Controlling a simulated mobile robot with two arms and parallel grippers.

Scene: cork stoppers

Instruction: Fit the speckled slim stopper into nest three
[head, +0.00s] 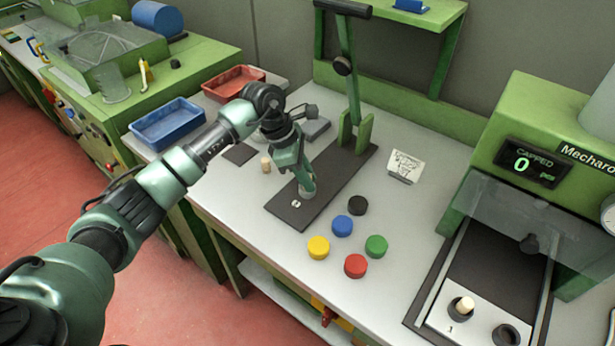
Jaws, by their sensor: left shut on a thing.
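My left gripper (303,180) is at the dark base plate of the lever press, pointing down. It is shut on a small greyish thing (307,192), mostly hidden by the fingers; I cannot tell whether this is the speckled slim stopper. A slim tan stopper (266,164) stands on the table left of the gripper; speckles cannot be made out. The nest plate (437,314) is at the lower right. A pale stopper (465,305) stands in the nest marked 1, and a dark nest (506,335) is beside it. I see no nest marked three. My right gripper is out of view.
The lever press (350,85) rises behind my gripper. Several coloured caps, one of them red (355,265), lie in front of it. A blue tray (167,124) and a red tray (234,82) stand left. A clear guard (535,225) overhangs the capping machine's bed.

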